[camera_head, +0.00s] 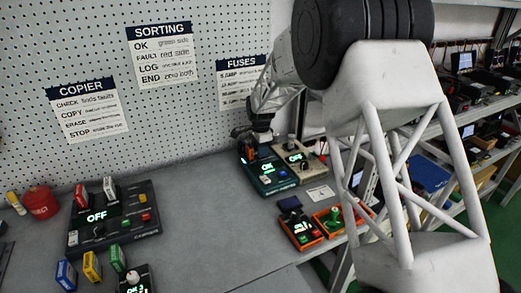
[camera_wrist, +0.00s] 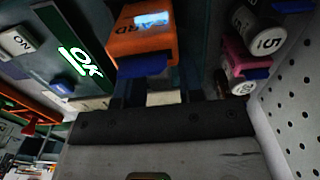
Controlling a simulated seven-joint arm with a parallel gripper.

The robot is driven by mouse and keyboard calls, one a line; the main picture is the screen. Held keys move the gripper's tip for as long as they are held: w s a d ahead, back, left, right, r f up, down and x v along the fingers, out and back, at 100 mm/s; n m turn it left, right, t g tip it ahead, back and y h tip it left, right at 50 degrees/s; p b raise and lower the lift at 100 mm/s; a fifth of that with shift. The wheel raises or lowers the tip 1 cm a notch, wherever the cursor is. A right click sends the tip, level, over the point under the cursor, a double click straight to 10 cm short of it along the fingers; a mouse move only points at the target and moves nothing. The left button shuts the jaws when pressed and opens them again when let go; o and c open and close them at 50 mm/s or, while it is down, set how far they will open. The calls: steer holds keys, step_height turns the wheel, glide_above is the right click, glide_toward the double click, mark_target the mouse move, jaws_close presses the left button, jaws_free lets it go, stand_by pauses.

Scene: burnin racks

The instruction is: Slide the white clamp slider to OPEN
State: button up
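My gripper (camera_head: 262,134) is at the teal device (camera_head: 277,185) at the back of the bench, over its rear part. In the wrist view a small whitish block (camera_wrist: 164,98), possibly the white clamp slider, lies between the dark fingers. I cannot tell if they touch it. An orange card module (camera_wrist: 143,43) with blue parts stands just beyond it. The teal device's green OK display (camera_wrist: 80,61) is lit. The slider is not discernible in the head view, where my gripper covers the device's rear. Its OPEN marking cannot be read.
A beige device (camera_head: 307,160) stands right beside the teal one. White cylinders marked 5 (camera_wrist: 268,42) and a pink part (camera_wrist: 238,50) are close right of the fingers. The perforated wall (camera_head: 200,105) is close behind. Orange trays (camera_head: 303,232) stand in front; the bench middle is clear.

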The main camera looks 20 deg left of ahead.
mark_target(269, 154)
jaws_close()
steer(key=shift+w+d, duration=1.4)
steer(key=shift+w, duration=0.05)
steer(key=shift+o, duration=1.5)
jaws_free()
steer(key=shift+r, duration=0.15)
step_height(269, 154, up, 8)
steer(key=shift+f, duration=0.25)
